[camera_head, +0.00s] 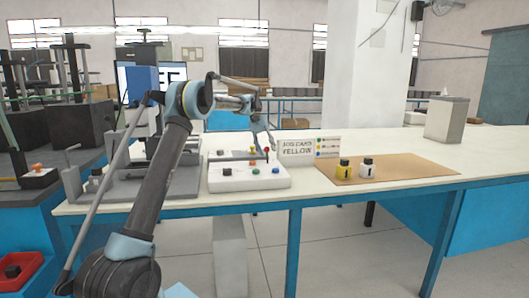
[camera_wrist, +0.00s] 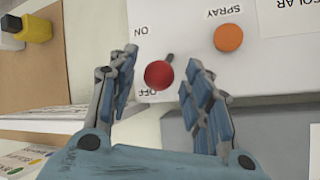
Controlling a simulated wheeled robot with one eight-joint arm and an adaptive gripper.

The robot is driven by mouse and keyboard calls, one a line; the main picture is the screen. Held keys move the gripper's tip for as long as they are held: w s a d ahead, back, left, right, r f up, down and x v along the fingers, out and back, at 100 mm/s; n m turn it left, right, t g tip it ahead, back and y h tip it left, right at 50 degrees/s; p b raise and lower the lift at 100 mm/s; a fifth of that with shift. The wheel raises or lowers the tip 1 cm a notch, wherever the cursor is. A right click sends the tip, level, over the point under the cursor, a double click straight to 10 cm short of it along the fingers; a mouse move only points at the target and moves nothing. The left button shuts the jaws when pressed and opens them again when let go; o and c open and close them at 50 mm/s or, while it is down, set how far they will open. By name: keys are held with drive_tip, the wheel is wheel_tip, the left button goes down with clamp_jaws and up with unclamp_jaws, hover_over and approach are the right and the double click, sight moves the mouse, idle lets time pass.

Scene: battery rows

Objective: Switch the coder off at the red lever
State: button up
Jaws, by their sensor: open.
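The red lever's ball knob (camera_wrist: 159,74) is between my gripper's two fingers in the wrist view, with a gap on each side. Its dark stem shows behind it. ON is printed above the knob and OFF beside its lower edge; I cannot tell its exact setting. In the head view the red lever (camera_head: 266,151) stands at the right of the white control panel (camera_head: 216,184). My gripper (camera_wrist: 161,62) is open and empty around the knob. The coder (camera_head: 143,82), a blue and grey machine, stands behind my arm, partly hidden.
An orange SPRAY button (camera_wrist: 228,37) is close to the right finger. A job card (camera_head: 297,148) reading YELLOW stands right of the panel. A yellow bottle (camera_head: 343,170) and a white bottle (camera_head: 367,169) stand on a brown mat (camera_head: 416,168).

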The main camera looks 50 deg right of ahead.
drive_tip(key=v, duration=1.1)
drive_tip(key=shift+w, duration=0.15)
drive_tip(key=shift+a, duration=0.1)
